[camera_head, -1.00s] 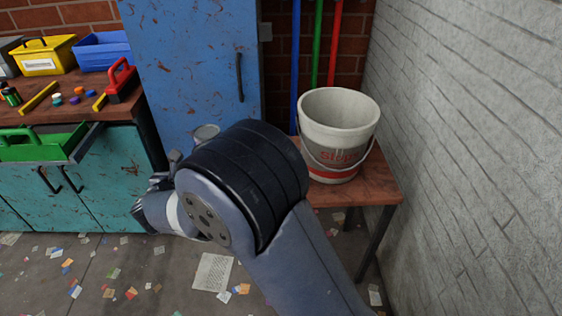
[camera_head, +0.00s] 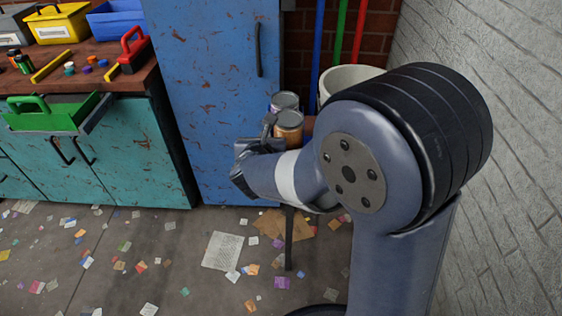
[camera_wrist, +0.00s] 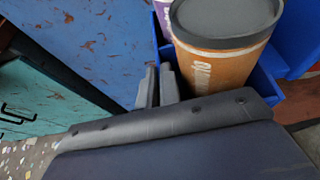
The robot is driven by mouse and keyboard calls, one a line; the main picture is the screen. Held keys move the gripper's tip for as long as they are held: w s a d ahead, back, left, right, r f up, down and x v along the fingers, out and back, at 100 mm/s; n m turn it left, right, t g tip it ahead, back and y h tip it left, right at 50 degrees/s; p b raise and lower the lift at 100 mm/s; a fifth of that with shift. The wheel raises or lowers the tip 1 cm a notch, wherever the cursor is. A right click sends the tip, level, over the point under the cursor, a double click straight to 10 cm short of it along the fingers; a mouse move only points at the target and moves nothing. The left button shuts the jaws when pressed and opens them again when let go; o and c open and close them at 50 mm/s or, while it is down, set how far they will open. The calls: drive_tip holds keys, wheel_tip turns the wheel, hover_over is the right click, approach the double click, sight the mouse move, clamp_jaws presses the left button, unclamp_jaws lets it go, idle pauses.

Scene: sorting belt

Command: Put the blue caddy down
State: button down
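My gripper (camera_wrist: 160,87) has its fingers close together at the near side of the blue caddy (camera_wrist: 265,86) in the wrist view, seemingly on its rim. The contact itself is partly hidden. An orange-brown can with a grey lid (camera_wrist: 215,60) stands in the caddy, with a second, pale can (camera_wrist: 162,12) behind it. In the head view my gripper (camera_head: 264,135) is in front of the blue cabinet, with the grey-lidded can (camera_head: 289,128) and the other can (camera_head: 284,101) beside it.
A wooden side table, mostly hidden by my arm, stands at right with a pale bucket (camera_head: 345,78) on it. The workbench (camera_head: 85,70) at left holds a yellow caddy (camera_head: 60,22), a blue bin (camera_head: 115,18) and a red caddy (camera_head: 133,50). A green caddy (camera_head: 50,118) sits in an open drawer.

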drive_tip(key=d, duration=0.4)
drive_tip(key=shift+b, duration=0.35)
wheel_tip(320, 180, down, 6)
drive_tip(key=b, duration=0.3)
drive_tip(key=shift+a+f, duration=0.15)
drive_tip(key=shift+d+f, duration=0.2)
drive_tip(key=shift+f, duration=0.25)
drive_tip(key=c, duration=1.6)
unclamp_jaws()
drive_tip(key=shift+s, duration=0.1)
